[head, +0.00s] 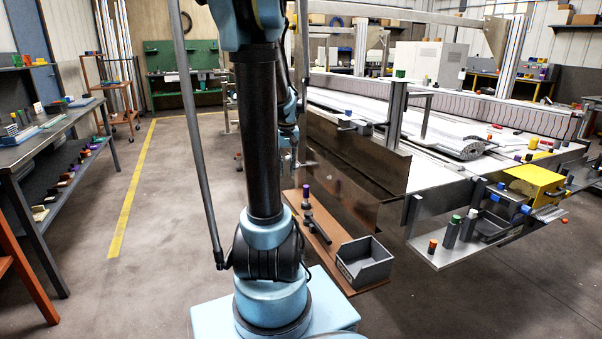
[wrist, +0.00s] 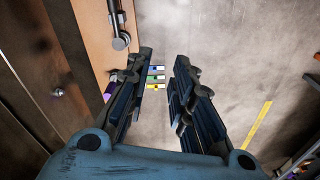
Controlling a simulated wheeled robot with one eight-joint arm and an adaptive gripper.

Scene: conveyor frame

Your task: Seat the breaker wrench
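A dark, long-handled tool (head: 318,232), which looks like the breaker wrench, lies on a narrow brown board (head: 345,284) beside my base in the head view. In the wrist view, a grey metal tool (wrist: 118,28) lies along the brown board (wrist: 88,18) at upper left; I cannot tell for sure that it is the same one. My gripper (wrist: 164,62) is open and empty, with the tool to the left of its fingers. The floor shows between the fingers. In the head view my arm hides most of the gripper. A seat for the wrench cannot be made out.
A grey open bin (head: 365,270) and a purple-topped cylinder (head: 305,198) stand on the board. A dark metal panel (head: 350,165) rises behind it. The conveyor (head: 450,130) and a shelf with coloured pegs (head: 445,252) are at right. Open floor lies left, before a workbench (head: 45,135).

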